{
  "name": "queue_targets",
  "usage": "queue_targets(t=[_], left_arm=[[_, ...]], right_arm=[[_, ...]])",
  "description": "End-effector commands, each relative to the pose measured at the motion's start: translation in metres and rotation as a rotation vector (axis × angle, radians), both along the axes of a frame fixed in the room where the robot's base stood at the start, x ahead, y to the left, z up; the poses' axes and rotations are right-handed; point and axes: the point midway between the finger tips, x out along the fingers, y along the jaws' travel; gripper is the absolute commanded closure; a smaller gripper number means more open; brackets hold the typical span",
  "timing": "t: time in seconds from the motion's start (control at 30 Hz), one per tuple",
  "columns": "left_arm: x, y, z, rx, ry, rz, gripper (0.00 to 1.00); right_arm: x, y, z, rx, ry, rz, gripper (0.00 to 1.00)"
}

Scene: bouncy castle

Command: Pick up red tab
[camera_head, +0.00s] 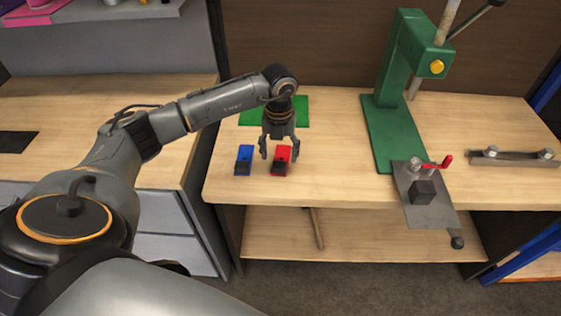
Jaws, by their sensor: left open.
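The red tab (282,160) is a small red block with a dark front part, lying on the wooden workbench near its front left edge. My left gripper (279,155) points down from above with its fingers spread. One finger is at the gap between the red tab and a blue block, the other at the red tab's right side. I cannot tell how far the fingertips are above the bench, or whether they touch the tab. My right gripper is out of the picture.
A similar blue block (244,160) lies just left of the red tab. A green mat (250,117) lies behind. A green press (396,130) stands to the right, with a grey clamp plate (432,213) at the bench front. A metal bar (512,158) lies far right.

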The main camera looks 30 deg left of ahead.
Motion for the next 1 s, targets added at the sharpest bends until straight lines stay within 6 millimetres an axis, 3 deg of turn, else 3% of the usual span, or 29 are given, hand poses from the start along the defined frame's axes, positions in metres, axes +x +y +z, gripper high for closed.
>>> queue_targets(t=[0.1,0.23,0.53,0.8,1.0], left_arm=[[0.001,-0.001,-0.018,0.000,0.005,0.001,0.36],[0.001,-0.001,-0.034,-0.001,0.004,0.000,0.36],[0.002,0.000,-0.040,0.000,0.001,-0.001,0.36],[0.002,0.000,-0.039,0.000,0.001,-0.001,0.91],[0.002,0.000,-0.039,0.000,0.001,0.000,0.94]], right_arm=[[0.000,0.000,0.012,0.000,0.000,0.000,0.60],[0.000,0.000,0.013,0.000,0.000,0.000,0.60],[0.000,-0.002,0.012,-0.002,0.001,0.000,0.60],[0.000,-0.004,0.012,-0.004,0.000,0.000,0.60],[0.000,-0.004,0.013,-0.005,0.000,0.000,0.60]])
